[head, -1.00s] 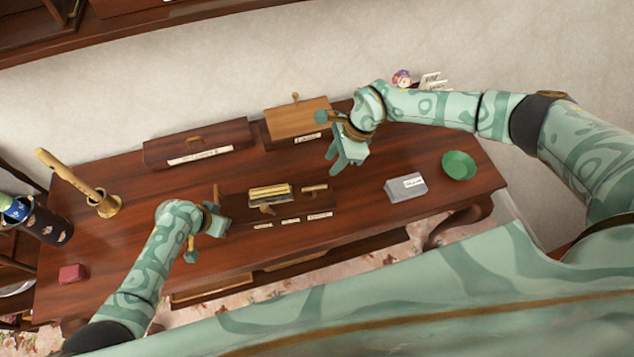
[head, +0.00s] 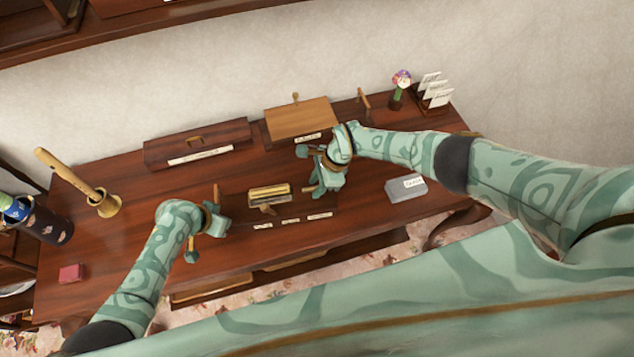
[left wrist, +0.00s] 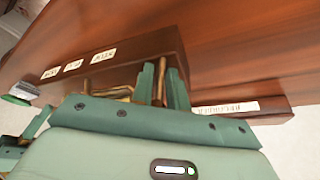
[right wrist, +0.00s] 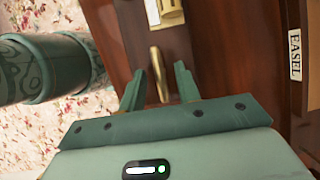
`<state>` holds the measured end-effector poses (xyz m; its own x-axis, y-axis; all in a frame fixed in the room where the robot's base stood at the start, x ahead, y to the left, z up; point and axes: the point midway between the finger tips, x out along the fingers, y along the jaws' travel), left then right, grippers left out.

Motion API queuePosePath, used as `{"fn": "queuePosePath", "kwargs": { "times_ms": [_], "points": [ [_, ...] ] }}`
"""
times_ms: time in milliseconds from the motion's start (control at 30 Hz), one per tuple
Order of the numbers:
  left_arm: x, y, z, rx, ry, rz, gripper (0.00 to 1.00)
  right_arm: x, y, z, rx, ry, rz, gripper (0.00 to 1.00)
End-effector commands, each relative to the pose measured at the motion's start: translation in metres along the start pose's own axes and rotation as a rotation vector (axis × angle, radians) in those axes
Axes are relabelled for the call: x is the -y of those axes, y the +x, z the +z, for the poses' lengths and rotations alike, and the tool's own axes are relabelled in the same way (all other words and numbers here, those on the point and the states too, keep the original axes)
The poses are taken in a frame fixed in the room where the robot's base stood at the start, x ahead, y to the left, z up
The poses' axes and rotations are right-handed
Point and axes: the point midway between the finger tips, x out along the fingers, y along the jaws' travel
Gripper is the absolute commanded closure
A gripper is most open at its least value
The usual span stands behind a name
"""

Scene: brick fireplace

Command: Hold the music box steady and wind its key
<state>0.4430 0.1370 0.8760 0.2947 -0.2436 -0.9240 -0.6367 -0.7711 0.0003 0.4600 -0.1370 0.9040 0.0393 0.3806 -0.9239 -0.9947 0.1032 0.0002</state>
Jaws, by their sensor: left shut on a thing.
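The music box appears to be the dark wooden box (head: 290,216) at mid-table, with a brass mechanism (head: 269,193) on top and small labels along its front. An upright brass-coloured handle (head: 216,190) stands at its left end. My left gripper (head: 219,224) is shut on that handle; the left wrist view shows the fingers (left wrist: 162,82) closed around it. My right gripper (head: 322,186) is over the box's right end. In the right wrist view its fingers are open on either side of a brass bar (right wrist: 157,72), probably the key, apart from it.
Behind are a long dark box (head: 200,143) and a box with a light wooden top (head: 298,119). A grey block (head: 405,189) lies to the right. A brass holder (head: 104,204) and a red block (head: 71,273) are at left.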

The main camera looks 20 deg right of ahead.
Motion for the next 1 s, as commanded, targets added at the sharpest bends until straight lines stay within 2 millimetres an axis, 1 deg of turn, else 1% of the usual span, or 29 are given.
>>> {"fn": "queuePosePath", "kwargs": {
  "times_ms": [33,133,167,567,767,1000],
  "points": [
    [-0.0015,0.0008,0.0012,0.003,0.001,0.002,1.0,0.0001,0.0,-0.0002,0.0,0.0,0.0,0.67],
    [-0.0015,0.0008,0.0012,0.003,0.001,0.002,1.0,0.0001,-0.0001,-0.0002,0.0,0.0,0.0,0.95],
    [-0.0015,0.0008,0.0012,0.003,0.001,0.002,1.0,0.0002,-0.0001,-0.0003,0.0,0.0,0.0,1.0],
    [-0.0016,0.0009,0.0013,0.003,0.001,0.003,1.0,0.0006,-0.0006,-0.001,-0.003,0.034,-0.017,1.0],
    [-0.0016,0.0009,0.0014,0.003,0.002,0.003,1.0,0.0001,-0.0009,-0.0013,-0.004,0.131,-0.058,1.0],
    [-0.0014,0.0008,0.0016,0.004,0.002,0.002,1.0,-0.0015,-0.0007,-0.0004,-0.002,0.32,-0.137,1.0]
  ]
}}
